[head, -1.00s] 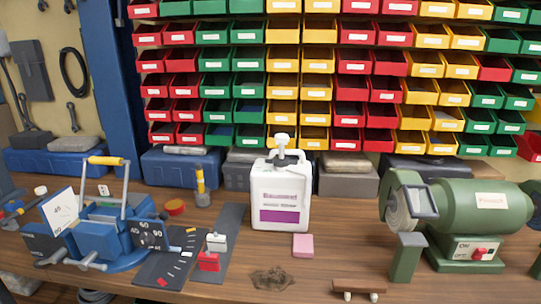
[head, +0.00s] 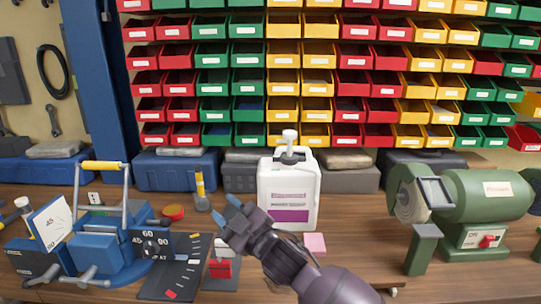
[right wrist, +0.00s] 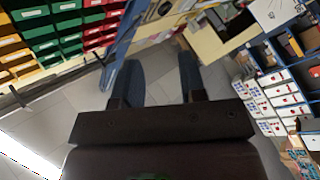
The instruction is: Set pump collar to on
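A white jug with a purple label (head: 288,212) stands upright on the bench in the head view. Its white pump head (head: 290,136) rises from a dark grey collar (head: 291,156) on top. The collar is small, and its setting cannot be read. My right gripper (head: 227,211) is in front and to the left of the jug, lower than the collar, apart from it in the picture. Its blue fingers are spread and empty, as the right wrist view (right wrist: 160,80) also shows; that view looks out into the room, without the jug. My left gripper is not in view.
A blue clamp tool (head: 98,245) with a yellow handle stands left, beside a dark scale plate (head: 175,275). A green bench grinder (head: 490,205) stands right. A pink block (head: 314,243) lies in front of the jug. Coloured bins fill the wall behind.

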